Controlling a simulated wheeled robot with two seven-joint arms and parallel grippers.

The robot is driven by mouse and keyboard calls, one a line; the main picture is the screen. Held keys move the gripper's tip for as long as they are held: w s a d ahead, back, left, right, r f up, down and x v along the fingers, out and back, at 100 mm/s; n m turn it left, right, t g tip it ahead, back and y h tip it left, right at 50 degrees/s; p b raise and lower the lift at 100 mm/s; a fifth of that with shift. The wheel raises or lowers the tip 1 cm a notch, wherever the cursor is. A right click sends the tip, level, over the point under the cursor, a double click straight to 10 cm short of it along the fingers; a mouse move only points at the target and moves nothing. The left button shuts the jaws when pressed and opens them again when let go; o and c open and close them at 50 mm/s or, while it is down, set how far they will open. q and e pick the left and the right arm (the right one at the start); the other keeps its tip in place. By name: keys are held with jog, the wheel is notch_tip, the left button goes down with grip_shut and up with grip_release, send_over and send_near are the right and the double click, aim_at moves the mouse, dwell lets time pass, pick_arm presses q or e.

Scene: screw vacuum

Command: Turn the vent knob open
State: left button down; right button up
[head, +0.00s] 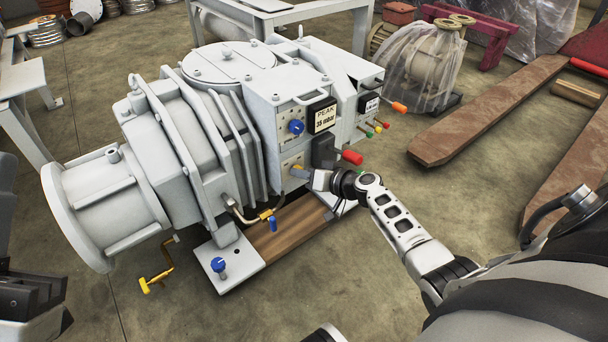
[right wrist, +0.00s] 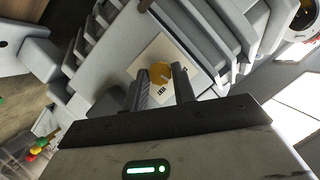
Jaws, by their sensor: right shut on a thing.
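The vent knob (right wrist: 160,73) is a round yellow knob on a pale labelled plate (right wrist: 146,58) on the grey vacuum machine (head: 215,66). In the right wrist view my right gripper (right wrist: 168,78) has its two fingers on either side of the knob, shut on it. In the head view my right gripper (head: 301,173) reaches the lower plate on the machine's front and hides most of the knob.
A blue knob (head: 296,126) sits above, beside a black display (head: 322,116) reading PEAK 35 mbar. Open concrete floor (head: 330,290) lies in front.

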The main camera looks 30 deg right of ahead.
jog(key=shift+d+f+m+t+y, duration=0.1)
jog(key=shift+m+t+y, duration=0.4)
jog(key=shift+m, duration=0.75)
jog(key=shift+f+m+t+y, duration=0.15)
jog(key=shift+m+y, duration=0.55)
jog(key=shift+m, duration=0.5)
jog(key=shift+d+f+m+t+y, duration=0.1)
jog(key=shift+m+t+y, duration=0.4)
jog(key=shift+m, duration=0.75)
jog(key=shift+a, duration=0.1)
jog(key=shift+s, duration=0.1)
jog(key=o, duration=1)
